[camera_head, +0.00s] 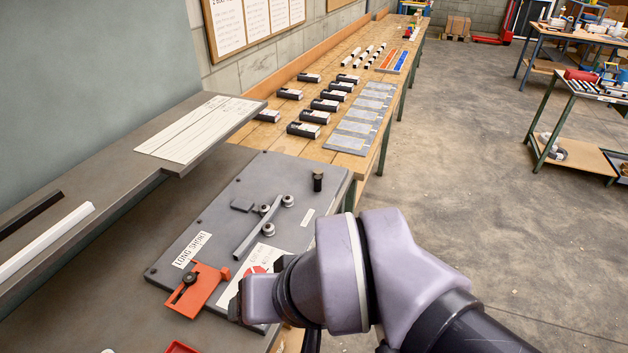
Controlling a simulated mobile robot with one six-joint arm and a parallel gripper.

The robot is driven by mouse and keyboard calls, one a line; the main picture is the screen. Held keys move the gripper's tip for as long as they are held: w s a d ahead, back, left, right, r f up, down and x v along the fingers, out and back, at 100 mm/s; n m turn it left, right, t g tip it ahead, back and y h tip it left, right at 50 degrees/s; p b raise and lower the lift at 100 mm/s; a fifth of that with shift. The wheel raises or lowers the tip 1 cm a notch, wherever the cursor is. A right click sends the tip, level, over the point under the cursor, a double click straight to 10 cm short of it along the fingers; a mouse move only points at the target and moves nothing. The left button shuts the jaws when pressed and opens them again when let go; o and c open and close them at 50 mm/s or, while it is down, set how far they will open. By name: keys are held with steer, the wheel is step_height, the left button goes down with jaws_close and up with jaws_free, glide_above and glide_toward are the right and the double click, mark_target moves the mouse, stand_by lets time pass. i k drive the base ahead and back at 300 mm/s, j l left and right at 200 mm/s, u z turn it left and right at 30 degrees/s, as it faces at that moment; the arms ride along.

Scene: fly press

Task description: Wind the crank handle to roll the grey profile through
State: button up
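The grey profile (250,236) is a straight bar lying slantwise on a dark steel plate (225,215). Several small round rollers (288,201) sit beside and against it near its far end. My lilac wrist covers the plate's near right corner. Only a dark edge of my gripper (236,308) shows at the wrist's end; its fingers are hidden, so I cannot see whether it holds anything.
A red slotted block (197,288) with a black knob is on the plate's near left, by a "LONG SHORT" label. A grey shelf (100,215) with white and black bars overhangs on the left. A wooden bench (340,95) with black boxes runs behind.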

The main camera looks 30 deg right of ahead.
mark_target(318, 175)
steer(key=i+l, duration=0.2)
steer(key=l, duration=0.15)
steer(key=i+l, duration=0.45)
steer(key=l, duration=0.25)
steer(key=i+l, duration=0.2)
steer(key=l, duration=0.15)
